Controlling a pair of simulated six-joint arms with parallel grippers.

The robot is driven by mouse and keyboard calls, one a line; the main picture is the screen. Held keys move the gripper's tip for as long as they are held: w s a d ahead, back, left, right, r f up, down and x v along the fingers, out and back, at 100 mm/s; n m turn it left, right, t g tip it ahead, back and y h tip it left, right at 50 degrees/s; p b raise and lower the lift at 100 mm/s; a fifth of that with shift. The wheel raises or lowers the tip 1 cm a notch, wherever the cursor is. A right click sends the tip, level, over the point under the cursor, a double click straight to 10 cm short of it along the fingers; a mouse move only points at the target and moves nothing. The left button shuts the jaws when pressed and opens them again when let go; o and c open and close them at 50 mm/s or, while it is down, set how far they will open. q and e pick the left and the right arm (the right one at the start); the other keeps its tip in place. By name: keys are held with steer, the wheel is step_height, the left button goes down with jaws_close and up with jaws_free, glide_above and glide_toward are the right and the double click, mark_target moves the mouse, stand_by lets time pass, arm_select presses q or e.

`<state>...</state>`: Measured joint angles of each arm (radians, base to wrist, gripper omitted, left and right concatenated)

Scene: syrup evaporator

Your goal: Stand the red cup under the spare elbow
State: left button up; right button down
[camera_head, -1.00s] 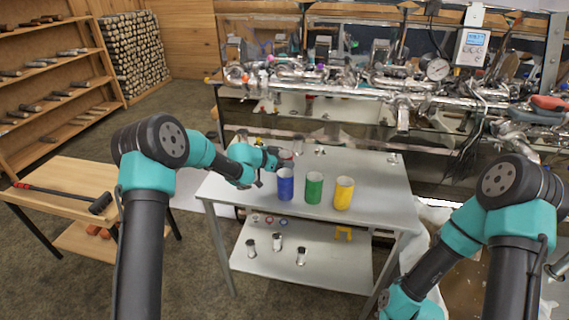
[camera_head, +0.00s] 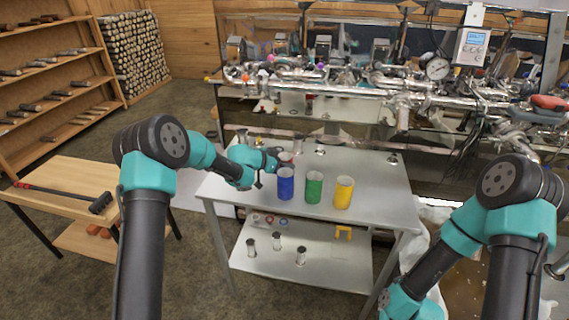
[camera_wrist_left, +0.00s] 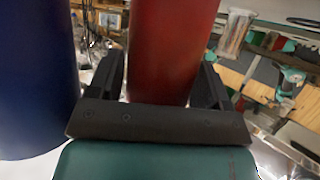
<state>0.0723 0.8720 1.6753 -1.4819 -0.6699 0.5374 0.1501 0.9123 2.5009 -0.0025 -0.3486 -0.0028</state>
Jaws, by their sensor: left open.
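The red cup stands between the fingers of my left gripper (camera_wrist_left: 160,82) in the left wrist view, with the red wall (camera_wrist_left: 170,40) filling the gap. The fingers are open, one on each side of the cup; contact cannot be told. In the head view my left gripper (camera_head: 283,159) is at the left part of the metal table, just behind the blue cup, and the red cup is mostly hidden there. I cannot tell which of the small metal fittings is the spare elbow. My right gripper is out of view.
A blue cup (camera_head: 286,184), a green cup (camera_head: 314,188) and a yellow cup (camera_head: 343,193) stand in a row on the metal table (camera_head: 385,205). The blue cup (camera_wrist_left: 35,70) is close beside my left gripper. Evaporator pipes (camera_head: 350,82) run behind.

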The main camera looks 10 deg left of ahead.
arm_select(q)
steer(key=v, duration=1.1)
steer(key=shift+s+a+r, duration=0.2)
steer(key=shift+a, duration=0.1)
steer(key=shift+o, duration=0.4)
steer(key=shift+o, duration=1.4)
steer(key=shift+w, duration=0.1)
